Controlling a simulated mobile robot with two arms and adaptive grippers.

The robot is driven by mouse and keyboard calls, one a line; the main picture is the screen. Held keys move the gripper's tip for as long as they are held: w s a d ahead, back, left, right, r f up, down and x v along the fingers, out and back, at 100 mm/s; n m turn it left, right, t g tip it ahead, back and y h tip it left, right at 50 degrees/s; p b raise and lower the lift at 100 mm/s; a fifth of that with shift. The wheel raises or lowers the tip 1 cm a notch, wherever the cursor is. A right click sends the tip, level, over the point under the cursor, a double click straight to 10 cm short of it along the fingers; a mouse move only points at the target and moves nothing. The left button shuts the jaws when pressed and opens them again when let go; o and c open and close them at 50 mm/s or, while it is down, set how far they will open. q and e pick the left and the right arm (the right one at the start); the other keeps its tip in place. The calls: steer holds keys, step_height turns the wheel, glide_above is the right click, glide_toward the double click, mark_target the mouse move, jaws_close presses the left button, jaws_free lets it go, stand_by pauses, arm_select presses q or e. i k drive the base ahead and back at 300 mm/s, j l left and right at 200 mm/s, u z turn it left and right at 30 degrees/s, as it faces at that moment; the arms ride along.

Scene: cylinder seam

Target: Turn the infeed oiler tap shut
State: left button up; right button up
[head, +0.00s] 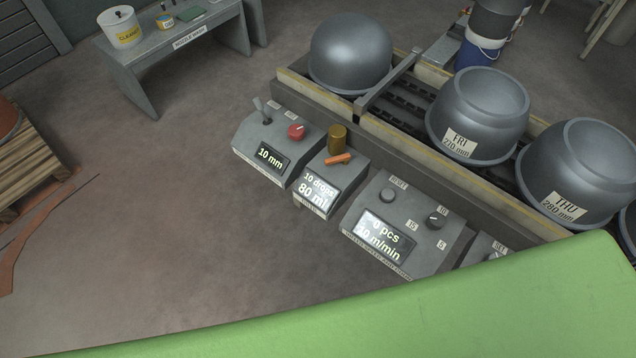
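The infeed oiler is a grey box with a display (316,193) reading "10 drops" and "80 ml". On its top stands a brass-coloured cylinder (337,138). An orange tap handle (338,159) lies in front of the cylinder, pointing left and right with a slight tilt. Neither of my grippers shows in the head view.
Left of the oiler is a box with a red knob (296,131) and a lever; right is a panel (388,235) with knobs. Behind runs a conveyor with grey domes (351,52). A green surface (430,310) fills the lower right. Open floor (180,220) lies left.

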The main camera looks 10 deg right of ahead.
mark_target(344, 158)
steer(key=z, duration=3.1)
steer(key=j+u, duration=0.1)
steer(key=u, duration=0.75)
steer(key=j+u, duration=0.15)
steer(key=u, duration=0.75)
steer(key=i+j, duration=0.3)
steer(key=j, duration=0.2)
steer(key=i+j+u, duration=0.1)
steer(key=i+j, duration=0.2)
steer(key=j, duration=0.2)
steer(key=k+l+u, duration=0.45)
steer(key=k+l, duration=0.05)
steer(key=l, duration=0.15)
